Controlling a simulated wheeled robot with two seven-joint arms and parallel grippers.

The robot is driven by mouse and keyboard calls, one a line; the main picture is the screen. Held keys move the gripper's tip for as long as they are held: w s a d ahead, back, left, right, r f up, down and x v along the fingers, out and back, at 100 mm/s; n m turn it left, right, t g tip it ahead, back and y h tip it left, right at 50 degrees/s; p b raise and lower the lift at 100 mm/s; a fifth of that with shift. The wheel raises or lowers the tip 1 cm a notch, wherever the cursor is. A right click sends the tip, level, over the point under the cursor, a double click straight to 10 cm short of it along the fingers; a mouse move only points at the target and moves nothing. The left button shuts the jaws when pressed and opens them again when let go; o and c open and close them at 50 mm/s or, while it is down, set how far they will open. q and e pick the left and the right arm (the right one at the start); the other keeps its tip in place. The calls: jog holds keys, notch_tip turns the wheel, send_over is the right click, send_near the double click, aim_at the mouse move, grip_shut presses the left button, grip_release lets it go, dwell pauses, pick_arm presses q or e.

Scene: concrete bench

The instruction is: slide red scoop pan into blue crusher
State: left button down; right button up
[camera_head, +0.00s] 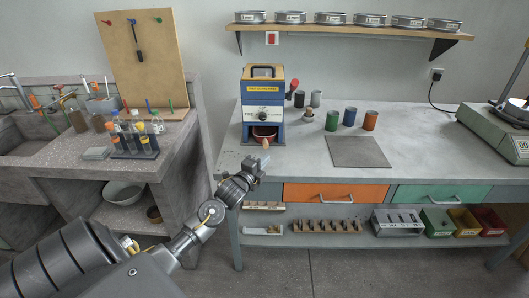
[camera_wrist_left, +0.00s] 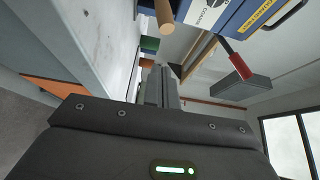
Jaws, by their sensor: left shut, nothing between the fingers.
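The blue crusher (camera_head: 250,112) stands at the back left of the bench, with a yellow label and a white front plate. The red scoop pan (camera_head: 264,131) shows in its lower opening, with its wooden handle (camera_head: 265,143) pointing out to the front. How deep the pan sits I cannot tell. My left gripper (camera_head: 262,161) is shut and empty, in front of and below the handle. In the left wrist view the shut fingers (camera_wrist_left: 158,88) show apart from the wooden handle (camera_wrist_left: 165,20); part of the blue crusher (camera_wrist_left: 228,14) is at the top. My right gripper is not in view.
A red-tipped lever (camera_head: 294,86) sticks out at the crusher's right side. Several small cups (camera_head: 349,116) and a grey mat (camera_head: 358,152) lie to the right. A scale (camera_head: 490,130) stands at far right. An orange drawer (camera_head: 335,193) is below the bench edge.

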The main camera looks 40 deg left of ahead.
pick_arm(q)
jog(key=w+a, duration=0.2)
jog(key=w, duration=0.1)
jog(key=shift+w+a, duration=0.15)
jog(key=shift+w+a+p, duration=0.3)
jog(key=shift+w+a, duration=0.05)
jog(key=shift+a, duration=0.15)
jog(key=shift+w+a, duration=0.1)
